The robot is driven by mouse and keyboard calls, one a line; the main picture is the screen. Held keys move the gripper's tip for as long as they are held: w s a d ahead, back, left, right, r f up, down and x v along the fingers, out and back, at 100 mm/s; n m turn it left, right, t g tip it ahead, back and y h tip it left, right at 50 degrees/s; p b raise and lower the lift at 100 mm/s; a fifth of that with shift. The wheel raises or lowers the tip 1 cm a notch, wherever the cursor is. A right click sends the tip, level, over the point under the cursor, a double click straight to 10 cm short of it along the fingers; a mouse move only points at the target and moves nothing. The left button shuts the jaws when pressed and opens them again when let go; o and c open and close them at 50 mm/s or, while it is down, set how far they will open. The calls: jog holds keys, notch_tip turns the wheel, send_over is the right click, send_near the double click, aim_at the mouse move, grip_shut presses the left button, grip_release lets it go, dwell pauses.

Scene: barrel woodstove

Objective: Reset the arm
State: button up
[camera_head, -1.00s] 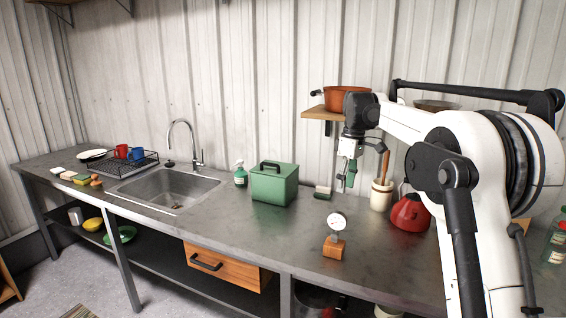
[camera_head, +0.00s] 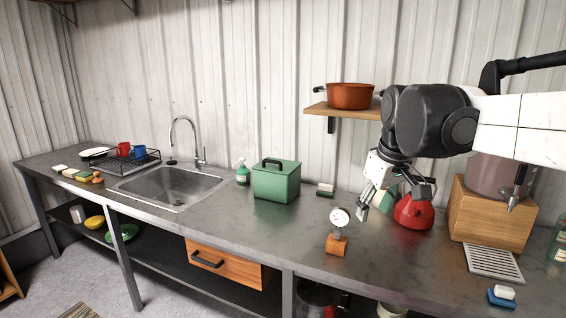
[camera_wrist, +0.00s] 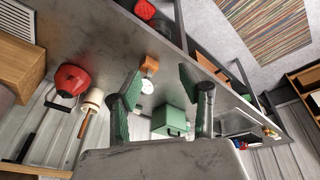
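My gripper (camera_head: 374,206) hangs over the right part of the counter in the head view, between the small dial gauge on a wooden block (camera_head: 338,238) and the red kettle (camera_head: 413,210). In the wrist view my gripper (camera_wrist: 160,82) has its two green-padded fingers spread apart with nothing held between them. My wrist and arm come in from the right edge of the head view. The utensil crock (camera_wrist: 93,98) shows in the wrist view and is hidden behind my gripper in the head view.
A green box (camera_head: 276,183) stands beside the sink (camera_head: 170,187). A wall shelf (camera_head: 342,111) holds an orange pot (camera_head: 351,95) close to my wrist. A wooden block (camera_head: 493,213), a drip grate (camera_head: 493,263) and a blue-white sponge (camera_head: 502,296) are at the right.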

jog(key=s+f+m+t+b, duration=0.1)
jog(key=s+f+m, duration=0.1)
jog(key=s+f, duration=0.5)
jog(key=s+f+m+t, duration=0.2)
jog(key=s+f, duration=0.4)
jog(key=s, duration=0.7)
jog(key=shift+s+f+m+b, duration=0.15)
jog(key=shift+f+m+b, duration=0.15)
jog(key=shift+f+b, duration=0.1)
jog(key=shift+d, duration=0.1)
